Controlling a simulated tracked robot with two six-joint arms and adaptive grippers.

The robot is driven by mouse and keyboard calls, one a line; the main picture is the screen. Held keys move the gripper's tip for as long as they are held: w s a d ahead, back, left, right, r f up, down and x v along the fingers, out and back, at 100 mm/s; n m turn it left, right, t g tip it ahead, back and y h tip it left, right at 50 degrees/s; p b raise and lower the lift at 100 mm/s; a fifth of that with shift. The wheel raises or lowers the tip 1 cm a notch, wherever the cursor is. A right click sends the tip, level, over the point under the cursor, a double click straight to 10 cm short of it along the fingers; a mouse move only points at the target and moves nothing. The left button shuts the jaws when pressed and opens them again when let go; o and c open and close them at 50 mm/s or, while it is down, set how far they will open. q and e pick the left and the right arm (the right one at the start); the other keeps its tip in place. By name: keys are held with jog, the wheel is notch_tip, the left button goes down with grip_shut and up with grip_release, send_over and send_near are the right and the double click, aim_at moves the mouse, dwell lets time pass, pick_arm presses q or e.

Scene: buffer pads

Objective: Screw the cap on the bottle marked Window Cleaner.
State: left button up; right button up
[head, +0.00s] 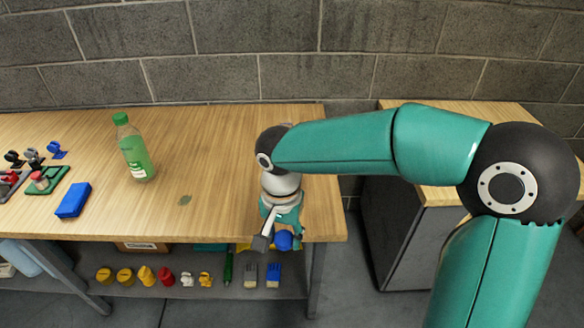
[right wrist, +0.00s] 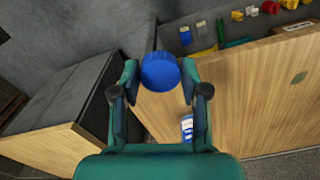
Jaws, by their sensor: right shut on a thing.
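My right gripper (head: 281,244) is shut on a round blue cap (head: 285,240) at the table's front right corner. In the right wrist view the cap (right wrist: 160,71) sits between the fingertips. A blue and white object (right wrist: 187,127), perhaps a labelled bottle, shows partly behind my right finger in that view. My gripper hides much of it, and its marking is too small to read. A clear bottle with green contents (head: 136,155) and a green cap stands upright on the table, left of my arm; its label is unreadable. My left gripper is not in view.
The wooden table (head: 225,150) is mostly clear between the green bottle and my arm. A blue block (head: 73,200) and several small clamp-like items lie at the left. A lower shelf (head: 215,289) holds small coloured items and brushes. A grey cabinet (head: 405,235) stands at the right across a gap.

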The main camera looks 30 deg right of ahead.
jog(key=w+f+n, duration=0.4)
jog(key=f+n, duration=0.1)
jog(key=f, duration=0.2)
jog(key=w+f+n, duration=0.4)
jog(key=f+n, duration=0.1)
jog(key=f, duration=0.2)
jog(key=shift+a+f, duration=0.2)
jog(key=shift+a, duration=0.25)
